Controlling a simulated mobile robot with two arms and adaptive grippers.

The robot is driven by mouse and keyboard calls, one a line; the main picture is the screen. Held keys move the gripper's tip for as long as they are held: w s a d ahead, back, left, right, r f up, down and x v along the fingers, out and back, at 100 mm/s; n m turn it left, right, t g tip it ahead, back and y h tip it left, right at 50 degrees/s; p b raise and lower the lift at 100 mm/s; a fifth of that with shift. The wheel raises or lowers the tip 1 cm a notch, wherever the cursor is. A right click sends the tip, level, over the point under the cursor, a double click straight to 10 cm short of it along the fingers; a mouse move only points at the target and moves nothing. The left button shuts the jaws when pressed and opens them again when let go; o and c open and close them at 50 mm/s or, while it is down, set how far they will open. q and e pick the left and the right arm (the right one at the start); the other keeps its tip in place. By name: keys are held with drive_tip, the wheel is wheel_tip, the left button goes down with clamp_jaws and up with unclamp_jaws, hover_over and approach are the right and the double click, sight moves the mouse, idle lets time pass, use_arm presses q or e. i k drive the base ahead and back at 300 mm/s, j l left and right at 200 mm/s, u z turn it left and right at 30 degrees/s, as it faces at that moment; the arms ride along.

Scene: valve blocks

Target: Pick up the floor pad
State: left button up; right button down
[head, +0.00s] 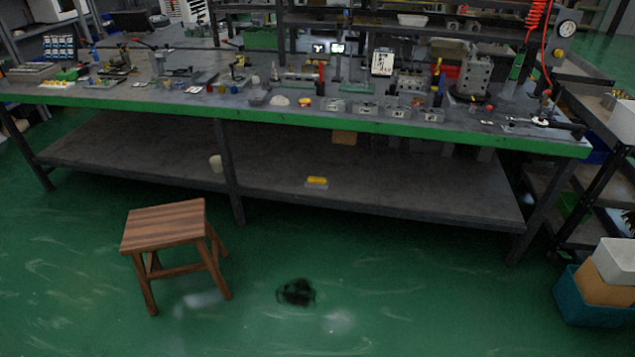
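I cannot make out a clear floor pad. A dark, blurred-edged patch (296,292) lies on the green floor in the head view, to the right of the stool. I cannot tell whether it is a pad or a stain. Neither of my grippers shows in the head view.
A wooden stool (165,228) stands left of the patch. A long workbench (330,122) crowded with tools runs behind, with a low shelf (270,175) holding a yellow-topped item (317,181). Bins (590,300) stand at the far right. The front floor is clear around the patch.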

sight(311, 181)
drive_tip(key=i+j+z, duration=0.15)
drive_tip(key=i, duration=1.65)
